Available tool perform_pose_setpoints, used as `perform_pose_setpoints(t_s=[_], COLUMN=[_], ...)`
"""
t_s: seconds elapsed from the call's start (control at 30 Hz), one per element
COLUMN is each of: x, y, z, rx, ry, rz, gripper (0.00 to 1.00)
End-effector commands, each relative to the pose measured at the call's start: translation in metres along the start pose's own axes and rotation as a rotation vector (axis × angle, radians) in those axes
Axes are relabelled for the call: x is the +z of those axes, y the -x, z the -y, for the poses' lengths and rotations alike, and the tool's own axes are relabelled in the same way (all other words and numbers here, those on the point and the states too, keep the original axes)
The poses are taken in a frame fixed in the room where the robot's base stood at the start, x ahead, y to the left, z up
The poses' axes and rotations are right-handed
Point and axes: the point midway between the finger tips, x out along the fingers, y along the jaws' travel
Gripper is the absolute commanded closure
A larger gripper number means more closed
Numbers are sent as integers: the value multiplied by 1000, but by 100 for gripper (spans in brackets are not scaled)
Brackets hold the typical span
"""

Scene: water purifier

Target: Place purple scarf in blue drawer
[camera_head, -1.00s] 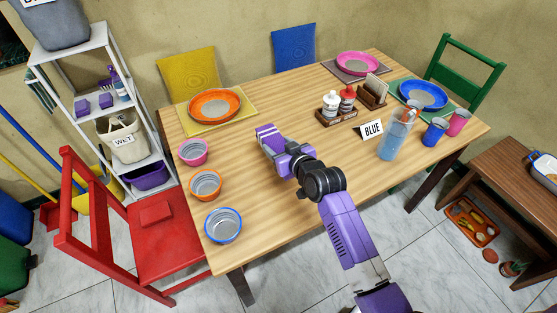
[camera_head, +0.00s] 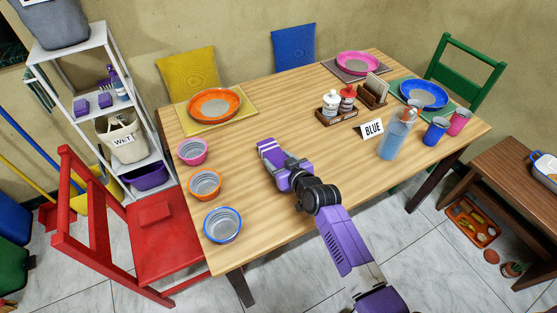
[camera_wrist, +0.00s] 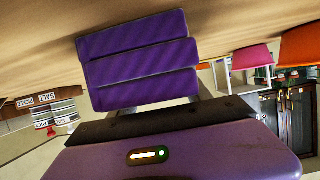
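A purple, diagonally striped, folded cloth, which looks like the purple scarf (camera_wrist: 138,60), fills the upper middle of the wrist view. It sits at the end of my gripper (camera_wrist: 145,100), between grey finger parts at its two sides. The gripper appears shut on it, though the fingertips are mostly hidden. In the head view, my gripper (camera_head: 278,160) is over the left-middle of the table, with the purple scarf (camera_head: 267,147) at its tip, right of the small bowls. I cannot tell its exact height above the table. No blue drawer is visible in either view.
A red chair (camera_head: 165,245) and white shelf (camera_head: 80,60) stand left. The table's middle is clear.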

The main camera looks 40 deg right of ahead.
Motion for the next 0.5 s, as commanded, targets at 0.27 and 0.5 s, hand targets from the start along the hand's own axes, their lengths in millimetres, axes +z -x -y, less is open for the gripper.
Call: perform_pose_setpoints(t_s=[0.27, 0.5], x=[0, -4], y=[0, 2], z=[0, 0], rx=[0, 0], ry=[0, 0], rz=[1, 1], gripper=[22, 22])
